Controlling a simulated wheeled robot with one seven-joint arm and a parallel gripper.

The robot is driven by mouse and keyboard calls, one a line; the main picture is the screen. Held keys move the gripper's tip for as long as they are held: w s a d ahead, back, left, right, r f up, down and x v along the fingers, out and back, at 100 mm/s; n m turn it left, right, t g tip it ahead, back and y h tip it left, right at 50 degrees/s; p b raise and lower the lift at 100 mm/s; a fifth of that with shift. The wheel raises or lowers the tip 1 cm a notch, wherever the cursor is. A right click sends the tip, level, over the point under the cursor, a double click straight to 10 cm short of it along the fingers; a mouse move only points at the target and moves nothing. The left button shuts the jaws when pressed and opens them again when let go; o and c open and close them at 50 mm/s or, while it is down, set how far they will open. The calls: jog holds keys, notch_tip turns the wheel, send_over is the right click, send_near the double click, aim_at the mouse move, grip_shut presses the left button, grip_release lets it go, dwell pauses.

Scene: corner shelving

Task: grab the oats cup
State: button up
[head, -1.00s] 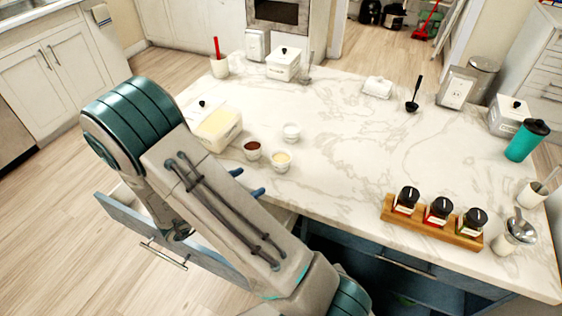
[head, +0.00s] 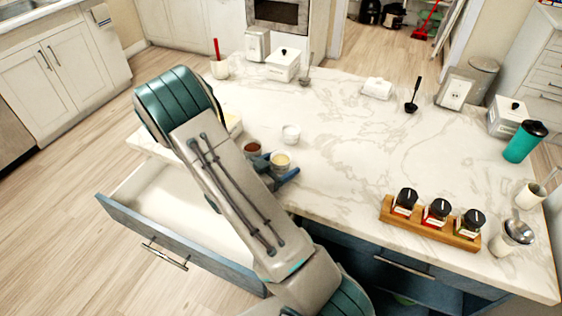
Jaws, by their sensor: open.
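A small white cup with pale yellow contents (head: 281,162), which looks like the oats cup, stands on the marble counter near its front left edge. My gripper (head: 284,166) is open, with one blue finger on the cup's left side and the other on its near right side. I cannot tell whether the fingers touch the cup. The cup's lower part is partly hidden by the fingers.
A cup with brown contents (head: 252,148) stands just left of the gripper, and a white cup (head: 291,132) stands behind. A spice rack (head: 430,224) is to the right. An open drawer (head: 180,205) lies below my arm. The counter's middle is clear.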

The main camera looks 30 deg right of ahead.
jog(key=c, duration=1.1)
jog(key=shift+r, duration=0.1)
